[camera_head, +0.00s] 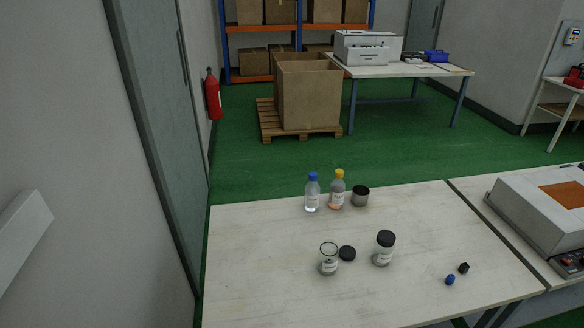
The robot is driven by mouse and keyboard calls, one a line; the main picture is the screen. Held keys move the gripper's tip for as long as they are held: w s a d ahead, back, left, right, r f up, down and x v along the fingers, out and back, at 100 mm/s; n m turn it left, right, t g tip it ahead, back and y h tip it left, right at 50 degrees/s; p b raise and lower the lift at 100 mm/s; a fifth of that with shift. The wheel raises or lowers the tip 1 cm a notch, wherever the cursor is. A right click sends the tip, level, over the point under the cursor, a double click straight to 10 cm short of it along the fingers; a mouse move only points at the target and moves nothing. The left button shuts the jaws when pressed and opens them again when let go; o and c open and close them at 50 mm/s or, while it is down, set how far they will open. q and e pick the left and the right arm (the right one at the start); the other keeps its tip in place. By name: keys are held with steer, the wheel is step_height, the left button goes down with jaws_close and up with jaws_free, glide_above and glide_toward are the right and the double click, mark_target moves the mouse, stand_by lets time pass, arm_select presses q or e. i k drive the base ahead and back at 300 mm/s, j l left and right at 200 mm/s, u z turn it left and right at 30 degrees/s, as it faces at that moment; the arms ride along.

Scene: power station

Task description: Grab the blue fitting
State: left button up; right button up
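A small blue fitting (450,280) lies on the right front part of the near white table (270,230). A small black piece (463,268) lies just behind it and to its right, close beside it. Neither of my grippers shows in the head view, and nothing is seen touching the blue fitting.
A hotplate-like device (545,212) stands at right. The left table area is clear.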

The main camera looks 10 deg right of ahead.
mark_target(450, 279)
steer(key=l+z, duration=0.1)
steer(key=z, duration=1.35)
